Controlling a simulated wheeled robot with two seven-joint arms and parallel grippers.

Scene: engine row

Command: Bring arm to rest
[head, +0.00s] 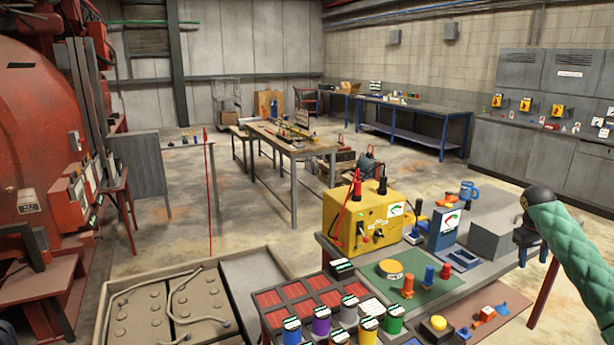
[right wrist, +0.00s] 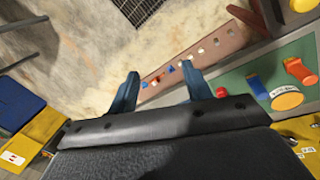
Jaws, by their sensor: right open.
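My right arm (head: 575,250) comes in from the right edge of the head view in a green quilted sleeve. It bends at a dark joint, and my right gripper (head: 532,252) hangs below that joint, over the right side of the bench. In the right wrist view the right gripper (right wrist: 160,72) shows two blue fingers spread apart with nothing between them. Below the fingers lie the floor and a brown strip (right wrist: 210,50) with small coloured pieces. My left gripper is not in view.
The workbench (head: 480,262) holds a yellow box (head: 352,222) with red leads, a blue meter (head: 443,230), a grey block (head: 497,240) and several coloured cylinders. Open floor (head: 400,165) lies behind the bench.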

